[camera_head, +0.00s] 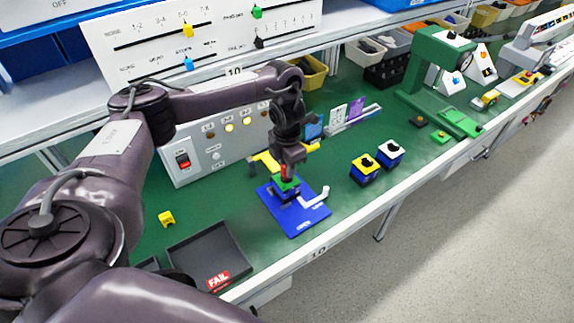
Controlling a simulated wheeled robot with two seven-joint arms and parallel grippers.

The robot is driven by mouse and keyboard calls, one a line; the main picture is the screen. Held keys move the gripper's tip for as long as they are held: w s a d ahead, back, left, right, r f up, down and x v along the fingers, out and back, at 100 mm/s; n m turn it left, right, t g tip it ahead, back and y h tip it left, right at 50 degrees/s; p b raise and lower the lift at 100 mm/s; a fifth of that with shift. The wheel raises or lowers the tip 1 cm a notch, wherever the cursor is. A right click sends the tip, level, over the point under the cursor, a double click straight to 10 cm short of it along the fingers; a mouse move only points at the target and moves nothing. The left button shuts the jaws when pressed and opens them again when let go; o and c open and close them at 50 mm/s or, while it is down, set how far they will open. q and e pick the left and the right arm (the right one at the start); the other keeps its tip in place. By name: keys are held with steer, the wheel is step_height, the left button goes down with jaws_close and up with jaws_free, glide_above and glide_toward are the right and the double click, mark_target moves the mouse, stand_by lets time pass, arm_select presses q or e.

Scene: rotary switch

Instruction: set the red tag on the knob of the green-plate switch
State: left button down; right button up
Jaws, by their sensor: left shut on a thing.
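The green-plate switch (285,186) sits on the blue fixture (305,225) near the middle of the bench. My left gripper (288,170) points down directly over this switch, shut on the red tag (285,174). Only a small part of the red tag shows between the fingers. The tag is at or just above the switch's top. The gripper and tag hide the knob, so I cannot tell whether they touch. My right gripper is not in view.
A yellow-plate switch (364,168) and a white-plate switch (390,154) stand right of the fixture. A small yellow tag (166,218) lies at left, near a dark tray (236,245) marked FAIL. A control box (181,177) stands behind. The bench front edge is close.

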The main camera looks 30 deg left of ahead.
arm_select(q)
steer(key=shift+f+b, duration=0.45)
steer(key=shift+f, duration=0.25)
steer(key=c, duration=1.2)
jaws_free()
step_height(320, 180, up, 8)
steer(key=shift+f+p, duration=0.1)
steer(key=shift+p, duration=0.95)
step_height(320, 180, up, 9)
steer(key=p, duration=0.9)
